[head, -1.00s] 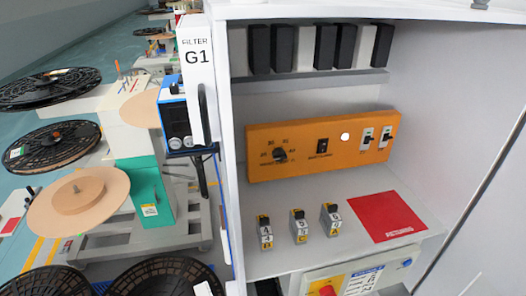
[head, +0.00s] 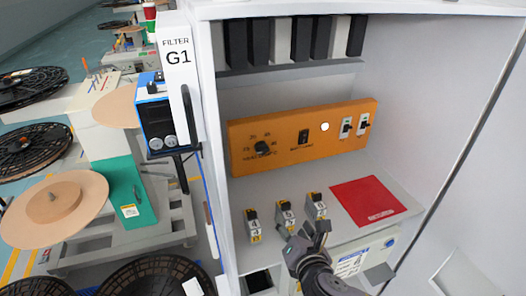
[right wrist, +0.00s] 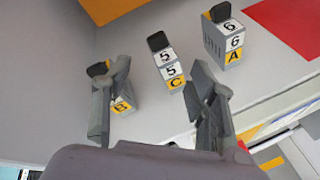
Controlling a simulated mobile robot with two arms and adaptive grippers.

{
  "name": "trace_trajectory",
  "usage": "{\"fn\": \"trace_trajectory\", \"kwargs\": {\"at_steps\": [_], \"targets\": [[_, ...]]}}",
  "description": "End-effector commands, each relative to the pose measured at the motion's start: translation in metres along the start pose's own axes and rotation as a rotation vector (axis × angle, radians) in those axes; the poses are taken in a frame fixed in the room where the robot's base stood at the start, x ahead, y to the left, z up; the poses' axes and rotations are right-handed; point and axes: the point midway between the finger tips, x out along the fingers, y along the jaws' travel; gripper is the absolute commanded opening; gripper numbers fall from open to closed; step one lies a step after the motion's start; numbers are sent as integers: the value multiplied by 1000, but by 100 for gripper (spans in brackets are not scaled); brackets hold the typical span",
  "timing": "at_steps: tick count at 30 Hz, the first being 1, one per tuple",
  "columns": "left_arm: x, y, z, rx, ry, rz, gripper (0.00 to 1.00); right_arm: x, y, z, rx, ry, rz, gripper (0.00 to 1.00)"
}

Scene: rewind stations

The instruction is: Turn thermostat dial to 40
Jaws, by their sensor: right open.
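The thermostat dial (head: 262,147) is a black knob on the left part of an orange panel (head: 290,163) at the back of the cabinet. Small numbers ring it, too blurred to read surely, and I cannot tell its setting. My right gripper (head: 306,238) is open and empty at the shelf's front edge, below and in front of the dial and apart from it. In the right wrist view its two fingers (right wrist: 158,72) are spread above the shelf; the dial does not show there. My left gripper is not in view.
Three numbered blocks, left (head: 252,224), middle (head: 285,214) and right (head: 315,206), stand on the shelf close to my right gripper. A red mat (head: 368,201) lies right.

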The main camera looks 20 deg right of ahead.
Motion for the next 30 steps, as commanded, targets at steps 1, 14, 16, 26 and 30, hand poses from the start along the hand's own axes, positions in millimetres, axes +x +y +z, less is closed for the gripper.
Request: {"fn": "trace_trajectory", "kwargs": {"at_steps": [1,14,16,26,30], "targets": [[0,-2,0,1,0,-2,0,7,11,16,-220,-66,57,52],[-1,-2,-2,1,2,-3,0,18,51,64,-1257,-408,171,52],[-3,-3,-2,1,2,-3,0,22,54,65,-1271,-413,171,52],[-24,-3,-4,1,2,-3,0,77,76,80,-1265,-411,168,52],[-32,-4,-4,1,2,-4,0,105,86,85,-1264,-409,169,52]]}}
